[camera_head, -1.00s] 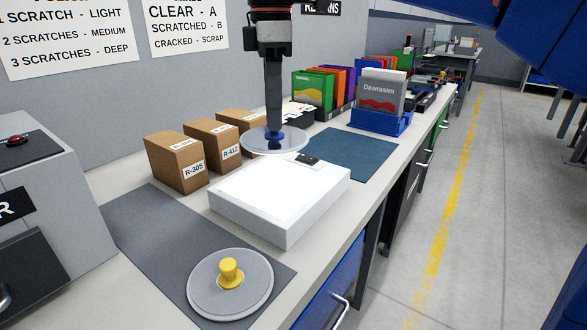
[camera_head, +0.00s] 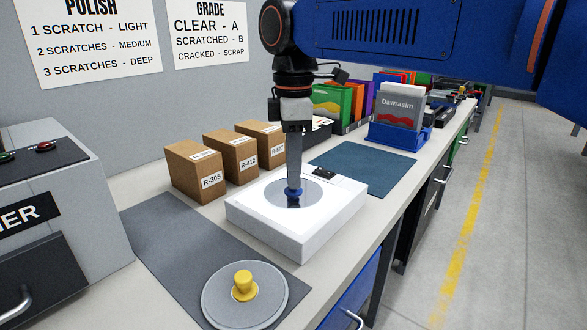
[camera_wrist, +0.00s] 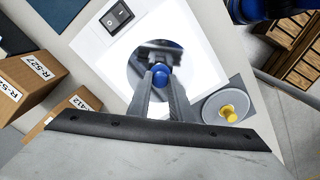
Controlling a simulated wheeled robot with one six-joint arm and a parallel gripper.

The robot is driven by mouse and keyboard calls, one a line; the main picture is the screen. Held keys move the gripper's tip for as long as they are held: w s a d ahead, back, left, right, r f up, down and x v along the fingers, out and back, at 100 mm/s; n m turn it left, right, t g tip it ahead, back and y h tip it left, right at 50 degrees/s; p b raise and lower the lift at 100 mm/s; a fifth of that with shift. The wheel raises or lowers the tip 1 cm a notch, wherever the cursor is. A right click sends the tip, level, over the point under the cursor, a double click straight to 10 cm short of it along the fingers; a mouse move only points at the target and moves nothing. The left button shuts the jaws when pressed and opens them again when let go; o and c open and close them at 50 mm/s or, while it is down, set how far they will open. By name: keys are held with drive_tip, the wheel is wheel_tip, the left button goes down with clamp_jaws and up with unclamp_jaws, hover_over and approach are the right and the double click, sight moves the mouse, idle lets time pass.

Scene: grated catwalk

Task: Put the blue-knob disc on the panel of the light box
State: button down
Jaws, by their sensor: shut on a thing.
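The blue-knob disc (camera_head: 312,201) is a clear grey round plate with a blue knob at its centre. It is over the white lit panel of the light box (camera_head: 250,222), level, at or very near the panel surface; whether it touches I cannot tell. My gripper (camera_head: 294,190) points straight down and is shut on the blue knob. In the wrist view the blue knob (camera_wrist: 160,77) sits between the two fingertips, with the disc (camera_wrist: 135,62) on the bright panel (camera_wrist: 188,28). The box's black switch (camera_wrist: 117,16) is clear of the disc.
A grey disc with a yellow knob (camera_head: 244,287) lies on the dark grey mat (camera_head: 185,240) in front. Brown boxes (camera_head: 193,172) stand behind the light box. A teal mat (camera_head: 365,168) lies beyond it, bare. A grey machine (camera_head: 50,205) stands at left.

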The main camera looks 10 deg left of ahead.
drive_tip(key=shift+f, duration=0.15)
drive_tip(key=c, duration=1.6)
unclamp_jaws()
wheel_tip(320, 180, up, 12)
drive_tip(key=shift+r, duration=0.15)
